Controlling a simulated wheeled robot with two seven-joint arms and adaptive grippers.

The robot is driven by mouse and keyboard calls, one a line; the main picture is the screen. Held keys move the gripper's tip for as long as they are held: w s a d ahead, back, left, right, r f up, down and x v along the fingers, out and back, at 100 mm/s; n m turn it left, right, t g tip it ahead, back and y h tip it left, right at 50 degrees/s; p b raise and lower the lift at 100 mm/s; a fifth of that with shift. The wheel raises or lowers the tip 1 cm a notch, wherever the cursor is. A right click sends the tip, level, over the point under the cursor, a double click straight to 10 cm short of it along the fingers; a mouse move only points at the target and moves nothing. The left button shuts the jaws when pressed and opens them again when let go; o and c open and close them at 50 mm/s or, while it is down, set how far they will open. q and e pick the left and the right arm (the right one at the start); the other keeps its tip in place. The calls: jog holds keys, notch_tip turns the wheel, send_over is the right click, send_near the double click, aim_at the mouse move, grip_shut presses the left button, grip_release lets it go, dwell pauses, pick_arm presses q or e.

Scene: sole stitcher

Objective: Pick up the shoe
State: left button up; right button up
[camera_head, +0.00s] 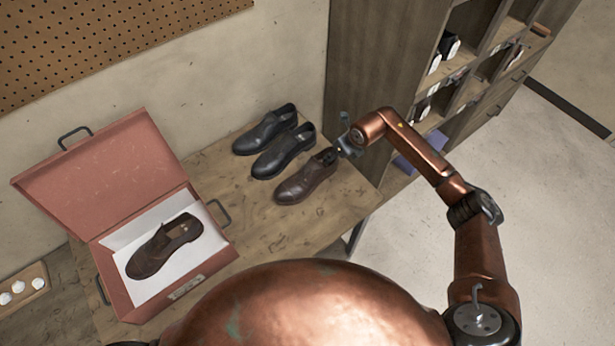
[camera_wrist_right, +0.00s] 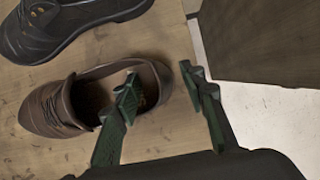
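A brown shoe (camera_head: 303,181) stands on the wooden table, nearest me in a row with two black shoes. My right gripper (camera_head: 338,149) is at its heel end. In the right wrist view the brown shoe (camera_wrist_right: 90,100) lies with its opening up. There the right gripper (camera_wrist_right: 160,90) is open, with one finger over the shoe's opening and the other outside the heel. The heel wall is between the fingers, and I cannot tell whether either finger touches it. Another brown shoe (camera_head: 163,247) lies in the open red box. My left gripper is not in view.
Two black shoes (camera_head: 265,133) (camera_head: 283,153) stand beside the brown one. The red box (camera_head: 112,270) with its lid up is on the left of the table. A wooden shelf cabinet (camera_head: 375,75) rises close behind my right gripper. The table between box and shoes is clear.

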jog(key=shift+w+f, duration=0.15)
jog(key=c, duration=0.8)
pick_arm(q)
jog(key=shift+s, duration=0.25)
pick_arm(e)
grip_shut()
